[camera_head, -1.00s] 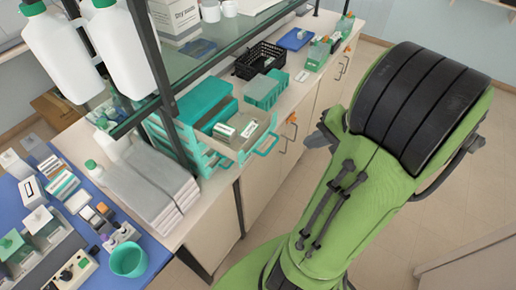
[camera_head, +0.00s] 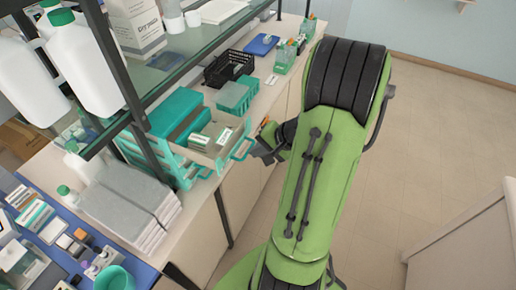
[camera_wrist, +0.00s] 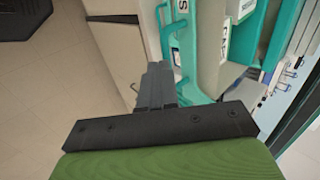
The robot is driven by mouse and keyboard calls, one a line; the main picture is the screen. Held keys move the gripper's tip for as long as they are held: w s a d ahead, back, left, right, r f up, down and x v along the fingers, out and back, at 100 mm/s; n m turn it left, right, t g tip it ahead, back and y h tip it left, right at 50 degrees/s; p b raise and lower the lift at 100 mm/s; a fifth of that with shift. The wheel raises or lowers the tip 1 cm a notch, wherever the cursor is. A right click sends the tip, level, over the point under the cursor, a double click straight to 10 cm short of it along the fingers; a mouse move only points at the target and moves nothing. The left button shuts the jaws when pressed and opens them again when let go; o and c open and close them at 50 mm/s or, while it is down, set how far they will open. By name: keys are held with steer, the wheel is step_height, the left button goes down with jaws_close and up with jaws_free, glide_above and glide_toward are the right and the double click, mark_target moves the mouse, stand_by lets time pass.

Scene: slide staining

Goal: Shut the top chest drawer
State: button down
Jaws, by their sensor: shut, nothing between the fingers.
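The small teal chest (camera_head: 160,155) stands on the bench under the glass shelf. Its top drawer (camera_head: 228,155) is pulled out, with a pale interior holding small labelled boxes (camera_head: 203,141) and a teal loop handle (camera_head: 243,148) on its front. My gripper (camera_head: 257,151) is shut and empty, just right of the handle, in front of the drawer. In the wrist view, the shut fingers (camera_wrist: 160,78) are close beside the teal handle (camera_wrist: 176,45). I cannot tell whether they touch it.
A teal rack (camera_head: 235,95) and a black basket (camera_head: 229,67) stand behind the drawer on the bench. Folded grey cloths (camera_head: 125,200) lie left of the chest. A shelf post (camera_head: 125,65) rises by the chest.

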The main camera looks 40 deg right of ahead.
mark_target(208, 131)
stand_by(0.3)
steer(key=w+a, duration=0.2)
steer(key=w, duration=0.3)
steer(key=w+a, duration=0.1)
steer(key=w, duration=0.4)
steer(key=w+a+p, duration=0.1)
steer(key=w+a, duration=0.1)
steer(key=w, duration=0.3)
steer(key=shift+w+a, duration=0.2)
steer(key=shift+a, duration=0.1)
